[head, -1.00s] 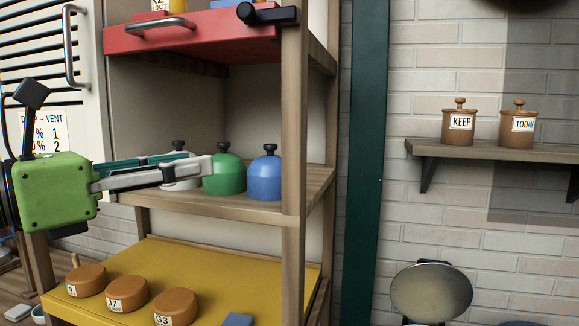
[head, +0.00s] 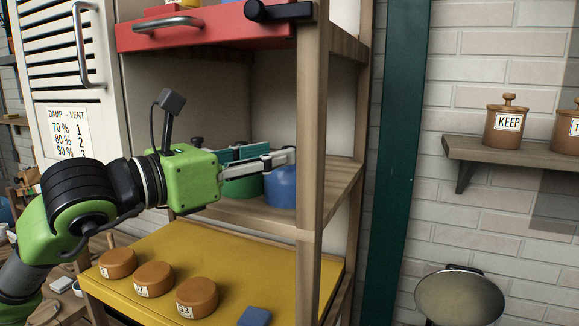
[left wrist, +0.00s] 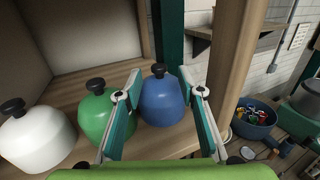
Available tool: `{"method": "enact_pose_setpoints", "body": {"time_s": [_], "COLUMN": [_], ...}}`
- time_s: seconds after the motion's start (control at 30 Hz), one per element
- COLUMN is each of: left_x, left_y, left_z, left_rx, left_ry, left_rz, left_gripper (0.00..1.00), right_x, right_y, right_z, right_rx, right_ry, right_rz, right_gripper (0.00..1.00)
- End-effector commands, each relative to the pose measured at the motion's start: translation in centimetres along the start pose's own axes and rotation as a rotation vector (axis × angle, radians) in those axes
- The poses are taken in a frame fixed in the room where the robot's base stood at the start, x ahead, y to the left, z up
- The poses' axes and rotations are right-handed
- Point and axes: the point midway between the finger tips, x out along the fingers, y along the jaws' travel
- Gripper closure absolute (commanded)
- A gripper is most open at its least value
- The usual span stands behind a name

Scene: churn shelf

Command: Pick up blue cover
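The blue cover (head: 281,187) is a dome standing on the wooden middle shelf, at the right end of a row of covers. In the left wrist view the blue cover (left wrist: 162,103) shows its black knob between my fingers. My left gripper (head: 278,156) is open; in the left wrist view (left wrist: 160,76) one finger is on each side of the cover. I cannot tell whether they touch it. In the head view the fingers hide the blue cover's top. My right gripper is in neither view.
The green cover (left wrist: 103,113) stands close left of the blue one, near my left finger, with the white cover (left wrist: 36,135) beyond it. A wooden shelf post (head: 309,130) rises just right. The red drawer (head: 215,30) hangs above; a yellow board (head: 225,250) with brown cheese-like rounds lies below.

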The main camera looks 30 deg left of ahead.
Motion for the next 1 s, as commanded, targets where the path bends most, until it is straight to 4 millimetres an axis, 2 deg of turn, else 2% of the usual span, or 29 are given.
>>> {"method": "enact_pose_setpoints", "body": {"time_s": [0.03, 0.13, 0.4, 0.57, 0.8, 0.83, 0.97, 1.0], "left_x": [0.2, 1.0, 4.1, 5.1, 5.2, 5.2, 5.2, 5.2], "left_y": [0.0, 0.1, 0.2, 0.1, 0.1, 0.1, 0.1, 0.1], "left_z": [0.2, 0.5, 0.7, 0.4, 0.2, 0.2, 0.2, 0.2], "left_rx": [-0.001, -0.002, -0.004, 0.0, 0.0, 0.0, 0.0, 0.0], "left_ry": [0.0, 0.002, 0.001, 0.0, 0.0, 0.0, 0.001, 0.001], "left_rz": [0.0, 0.0, -0.002, -0.001, -0.001, -0.001, -0.001, -0.001], "left_gripper": [0.64, 0.64, 0.64, 0.64, 0.64, 0.67, 1.0, 1.0], "right_x": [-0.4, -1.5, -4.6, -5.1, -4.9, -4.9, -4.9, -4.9], "right_y": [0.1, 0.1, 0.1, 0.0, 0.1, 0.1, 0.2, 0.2], "right_z": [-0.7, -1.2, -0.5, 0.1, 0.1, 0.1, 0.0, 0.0], "right_rx": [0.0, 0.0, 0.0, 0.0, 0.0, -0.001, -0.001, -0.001], "right_ry": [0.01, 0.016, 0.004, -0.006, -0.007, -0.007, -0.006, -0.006], "right_rz": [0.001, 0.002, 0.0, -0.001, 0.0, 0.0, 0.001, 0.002], "right_gripper": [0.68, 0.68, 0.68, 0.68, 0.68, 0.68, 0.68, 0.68]}}
